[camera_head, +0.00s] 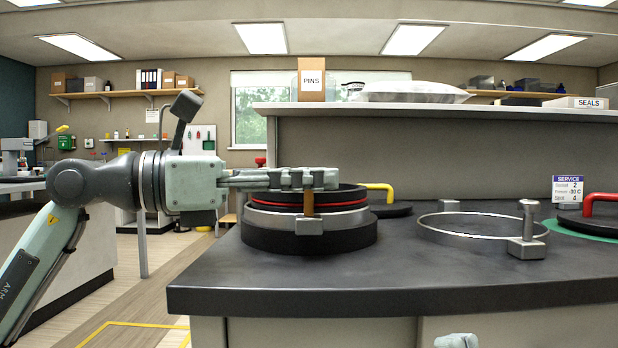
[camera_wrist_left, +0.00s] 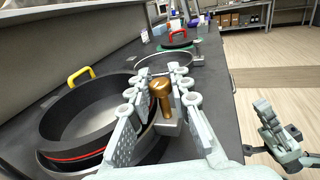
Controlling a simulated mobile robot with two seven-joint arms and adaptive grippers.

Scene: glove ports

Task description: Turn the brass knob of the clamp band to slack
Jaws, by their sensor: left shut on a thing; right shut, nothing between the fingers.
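A black round port (camera_head: 270,235) with a red seal line stands at the bench's front left. A metal clamp band (camera_head: 265,219) goes around it. The band's brass knob (camera_head: 308,202) is on the side facing me; its rounded top (camera_wrist_left: 159,86) shows in the left wrist view. My left gripper (camera_head: 318,180) comes in level from the left at the knob's upper part. Its fingers (camera_wrist_left: 162,92) lie on both sides of the knob and are shut on it. My right gripper (camera_wrist_left: 275,128) is empty and shut, low beside the bench front; its tip shows at the head view's bottom edge.
A loose metal ring (camera_head: 455,231) with a grey post (camera_head: 528,220) lies right of the port. A yellow handle (camera_head: 380,190) shows behind the port. A red-handled black lid (camera_head: 597,222) is at far right by a service sign (camera_head: 567,189). Bench between port and ring is clear.

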